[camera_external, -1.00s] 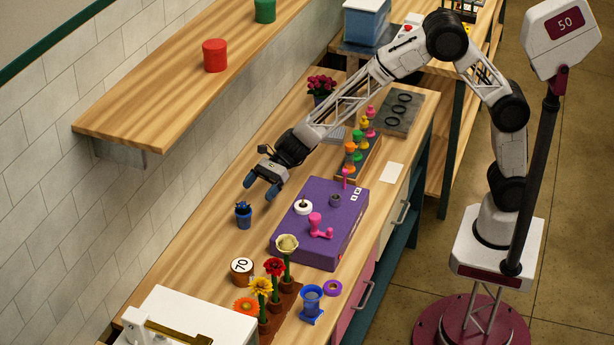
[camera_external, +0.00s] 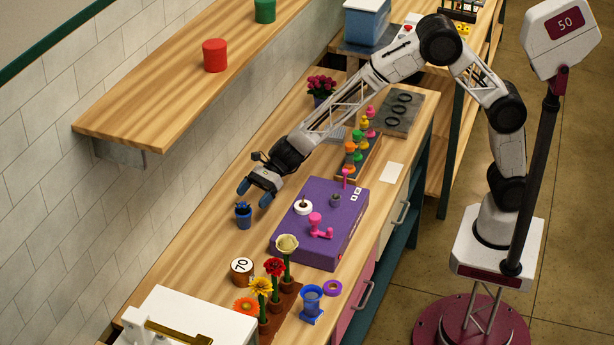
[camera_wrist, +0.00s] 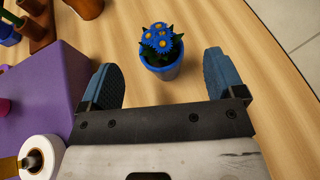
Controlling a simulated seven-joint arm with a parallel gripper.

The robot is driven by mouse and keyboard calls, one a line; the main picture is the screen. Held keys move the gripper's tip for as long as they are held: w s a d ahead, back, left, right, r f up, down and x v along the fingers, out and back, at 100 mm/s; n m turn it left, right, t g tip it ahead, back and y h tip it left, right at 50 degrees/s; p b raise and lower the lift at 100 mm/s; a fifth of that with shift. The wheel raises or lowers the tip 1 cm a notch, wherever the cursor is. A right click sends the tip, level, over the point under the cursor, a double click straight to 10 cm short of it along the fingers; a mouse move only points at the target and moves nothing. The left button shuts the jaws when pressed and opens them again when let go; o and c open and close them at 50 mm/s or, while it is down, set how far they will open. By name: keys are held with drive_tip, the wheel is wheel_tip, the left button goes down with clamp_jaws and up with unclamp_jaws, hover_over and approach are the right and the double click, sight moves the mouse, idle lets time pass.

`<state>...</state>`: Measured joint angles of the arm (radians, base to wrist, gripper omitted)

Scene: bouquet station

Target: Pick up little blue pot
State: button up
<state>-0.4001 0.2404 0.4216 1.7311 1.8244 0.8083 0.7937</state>
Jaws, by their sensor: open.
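The little blue pot (camera_external: 243,220) stands upright on the wooden bench, left of the purple box. In the wrist view the pot (camera_wrist: 163,70) holds blue flowers with yellow centres and green leaves. My gripper (camera_external: 255,194) is open and empty, just above and behind the pot in the external view. In the wrist view the blue fingertips of my gripper (camera_wrist: 162,80) are spread wide, and the pot sits between and slightly beyond them. No contact with the pot shows.
The purple box (camera_external: 325,230) with a white ring and pink handle lies right of the pot. Bare wood surrounds the pot.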

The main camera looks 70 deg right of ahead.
sight(246, 204)
drive_tip(key=shift+a, duration=0.1)
drive_tip(key=shift+x, duration=2.5)
drive_tip(key=shift+c, duration=0.3)
drive_tip(key=c, duration=1.2)
